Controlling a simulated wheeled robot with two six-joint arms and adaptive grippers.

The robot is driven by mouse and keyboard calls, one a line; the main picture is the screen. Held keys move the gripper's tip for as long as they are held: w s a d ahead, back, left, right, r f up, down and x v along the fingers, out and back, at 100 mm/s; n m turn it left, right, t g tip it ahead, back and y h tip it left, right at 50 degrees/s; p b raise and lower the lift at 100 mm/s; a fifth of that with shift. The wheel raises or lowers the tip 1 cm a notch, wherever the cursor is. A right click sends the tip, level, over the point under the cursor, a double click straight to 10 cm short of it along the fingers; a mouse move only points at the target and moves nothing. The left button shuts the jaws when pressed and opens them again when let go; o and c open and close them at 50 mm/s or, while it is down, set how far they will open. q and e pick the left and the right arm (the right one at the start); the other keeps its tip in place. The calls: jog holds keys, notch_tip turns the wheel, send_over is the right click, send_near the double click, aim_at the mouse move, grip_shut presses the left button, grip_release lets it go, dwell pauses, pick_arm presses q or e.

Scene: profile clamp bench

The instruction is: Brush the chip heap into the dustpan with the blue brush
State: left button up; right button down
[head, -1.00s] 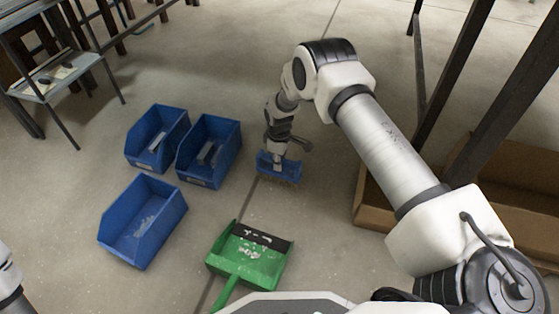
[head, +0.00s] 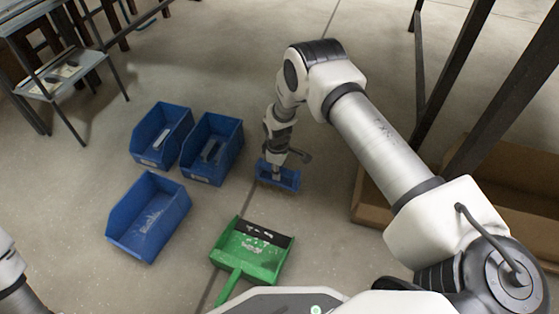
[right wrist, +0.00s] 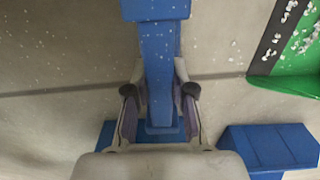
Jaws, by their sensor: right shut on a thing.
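My right gripper (head: 277,164) is shut on the blue brush (head: 280,179) and holds it low at the floor. The brush also shows between the fingers in the right wrist view (right wrist: 158,75). The green dustpan (head: 232,263) lies nearer to me, below the brush in the head view, its dark lip toward the brush. White chips (head: 251,248) lie in the pan. In the right wrist view the pan is at the upper right (right wrist: 298,82), and small pale flecks are scattered on the floor. My left gripper is out of view.
Blue bins stand left of the brush: two at the back (head: 160,135) (head: 212,150) with parts in them, one nearer (head: 150,215). A cardboard box (head: 372,202) and dark posts are at the right. A small table (head: 62,78) is far left.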

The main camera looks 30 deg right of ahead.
jog(key=s+a+p, duration=0.2)
jog(key=s+p, duration=0.1)
jog(key=shift+a, duration=0.35)
jog(key=s+a+p, duration=0.2)
jog(key=s, duration=0.1)
jog(key=shift+s+a+f+p, duration=0.1)
jog(key=shift+a+p, duration=0.25)
jog(key=shift+p, duration=0.05)
